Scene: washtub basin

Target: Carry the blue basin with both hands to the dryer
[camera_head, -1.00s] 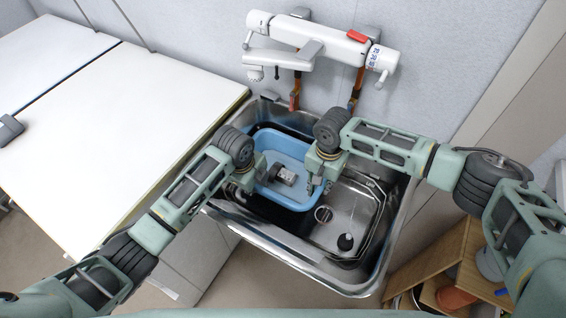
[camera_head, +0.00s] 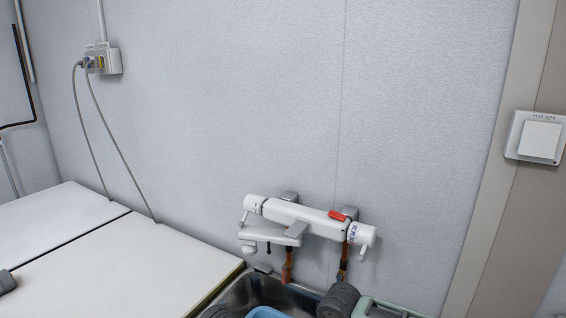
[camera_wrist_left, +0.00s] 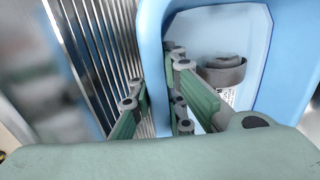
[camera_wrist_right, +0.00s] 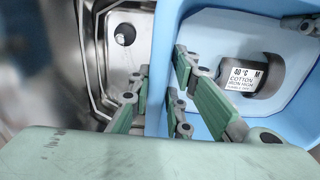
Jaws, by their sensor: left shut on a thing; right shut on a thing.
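The blue basin (camera_head: 266,313) shows only as a sliver at the bottom edge of the head view, inside the metal sink. In the left wrist view, my left gripper (camera_wrist_left: 156,88) is shut on the wall of the basin (camera_wrist_left: 152,45), one finger on each side. In the right wrist view, my right gripper (camera_wrist_right: 159,75) is shut on the opposite wall of the basin (camera_wrist_right: 164,40). A dark grey rolled cloth (camera_wrist_left: 222,73) with a white care label lies inside the basin; it also shows in the right wrist view (camera_wrist_right: 262,75). No dryer is identifiable.
The steel sink (camera_head: 232,298) surrounds the basin. A white wall tap (camera_head: 310,218) stands above it. White flat tops (camera_head: 130,265) lie to the left. An outlet with cables (camera_head: 102,60) and a switch (camera_head: 538,138) are on the walls.

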